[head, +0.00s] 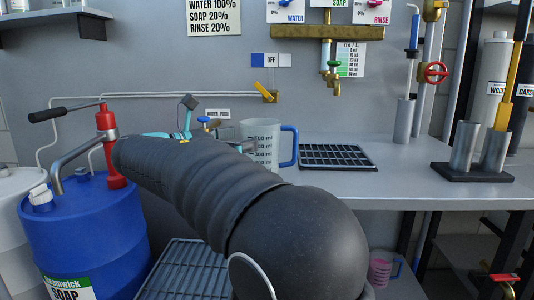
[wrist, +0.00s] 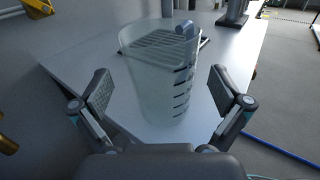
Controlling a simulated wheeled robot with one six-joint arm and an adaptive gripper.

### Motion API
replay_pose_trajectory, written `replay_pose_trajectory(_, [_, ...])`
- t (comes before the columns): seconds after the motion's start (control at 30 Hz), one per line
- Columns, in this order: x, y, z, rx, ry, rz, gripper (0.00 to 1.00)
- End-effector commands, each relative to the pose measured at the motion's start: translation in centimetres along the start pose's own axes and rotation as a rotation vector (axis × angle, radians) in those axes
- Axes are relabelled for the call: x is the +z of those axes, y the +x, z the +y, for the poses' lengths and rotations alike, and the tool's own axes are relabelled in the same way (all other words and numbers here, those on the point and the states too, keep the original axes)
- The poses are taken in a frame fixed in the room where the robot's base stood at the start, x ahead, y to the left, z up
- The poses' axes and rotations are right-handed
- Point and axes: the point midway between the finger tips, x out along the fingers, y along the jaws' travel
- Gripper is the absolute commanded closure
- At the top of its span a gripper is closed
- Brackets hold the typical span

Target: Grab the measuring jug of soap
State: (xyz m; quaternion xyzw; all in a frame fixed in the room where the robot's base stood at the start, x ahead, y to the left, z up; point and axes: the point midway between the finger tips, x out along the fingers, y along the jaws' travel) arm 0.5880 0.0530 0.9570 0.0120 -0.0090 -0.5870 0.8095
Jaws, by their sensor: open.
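A clear measuring jug (head: 262,150) with dark graduation marks and a blue handle stands on the grey bench, near the middle of the head view. In the wrist view the jug (wrist: 160,85) stands upright ahead of my gripper, its handle at the far side. My gripper (wrist: 168,92) is open, with one finger pad on each side of the jug's near part; I cannot tell whether either touches it. The jug looks empty or holds only clear liquid. In the head view my arm hides most of my gripper and the bench left of the jug.
A black drain grid (head: 337,157) lies right of the jug. Brass taps (head: 332,75) hang above the bench. Metal cylinders (head: 464,147) stand at right. The bench between grid and cylinders is clear.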

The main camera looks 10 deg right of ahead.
Motion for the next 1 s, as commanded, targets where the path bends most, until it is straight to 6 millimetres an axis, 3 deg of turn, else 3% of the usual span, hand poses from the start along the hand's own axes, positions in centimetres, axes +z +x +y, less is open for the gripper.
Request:
replay_pose_trajectory(0.17, [-0.2, 1.2, -0.1, -0.003, 0.000, 0.000, 0.00])
replay_pose_trajectory(0.43, [-0.6, 4.9, -0.2, -0.004, 0.001, 0.001, 0.00])
replay_pose_trajectory(0.7, [-0.5, 5.3, -0.1, -0.002, 0.000, 0.001, 0.00])
replay_pose_trajectory(0.77, [-0.5, 5.3, -0.1, -0.002, 0.000, 0.001, 0.12])
replay_pose_trajectory(0.9, [-0.5, 5.3, -0.1, -0.002, 0.000, 0.001, 0.47])
replay_pose_trajectory(1.0, [-0.5, 5.3, -0.1, -0.002, 0.001, 0.000, 0.48])
